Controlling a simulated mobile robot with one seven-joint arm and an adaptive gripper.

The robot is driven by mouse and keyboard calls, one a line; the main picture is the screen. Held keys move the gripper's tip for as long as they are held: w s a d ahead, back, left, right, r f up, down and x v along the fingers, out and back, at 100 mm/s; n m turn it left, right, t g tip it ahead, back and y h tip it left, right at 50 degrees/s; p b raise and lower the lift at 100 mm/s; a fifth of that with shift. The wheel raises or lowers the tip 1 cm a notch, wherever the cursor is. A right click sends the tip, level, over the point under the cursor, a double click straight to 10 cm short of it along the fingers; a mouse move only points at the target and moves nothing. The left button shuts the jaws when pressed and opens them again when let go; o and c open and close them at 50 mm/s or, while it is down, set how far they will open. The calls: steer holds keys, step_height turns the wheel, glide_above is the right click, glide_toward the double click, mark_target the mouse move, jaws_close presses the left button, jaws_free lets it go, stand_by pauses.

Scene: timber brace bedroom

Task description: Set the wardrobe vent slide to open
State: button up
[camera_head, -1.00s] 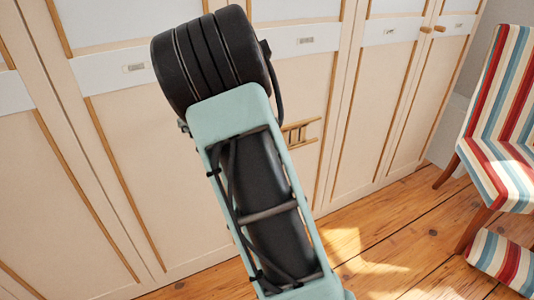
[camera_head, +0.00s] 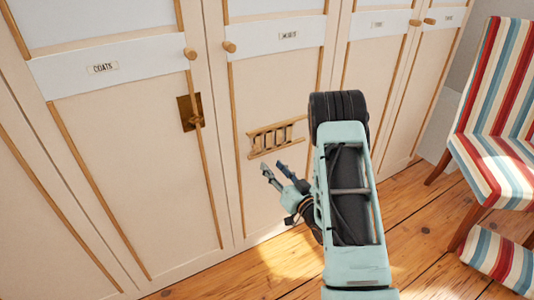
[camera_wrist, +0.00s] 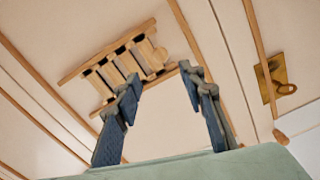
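The wardrobe vent slide (camera_head: 278,136) is a small wooden grille with upright slats between two rails, low on a cream wardrobe door. In the wrist view the vent slide (camera_wrist: 112,68) is at upper left, tilted. My gripper (camera_head: 273,167) is just below the vent in the head view, apart from the door as far as I can tell. In the wrist view my gripper (camera_wrist: 160,77) is open, its two dark fingers apart with nothing between them. The fingertips partly overlap the vent's lower rail.
A brass plate with a wooden turn piece (camera_head: 190,112) is on the door to the left. Wooden knobs (camera_head: 229,46) stick out higher up. A label reading COATS (camera_head: 103,68) is at left. A striped chair (camera_head: 500,120) stands at right. The wooden floor (camera_head: 420,230) is clear in front.

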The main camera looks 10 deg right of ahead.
mark_target(258, 151)
steer(key=b+x, duration=0.1)
steer(key=x, duration=0.8)
steer(key=shift+w+a, duration=0.1)
steer(key=shift+w, duration=0.05)
jaws_close()
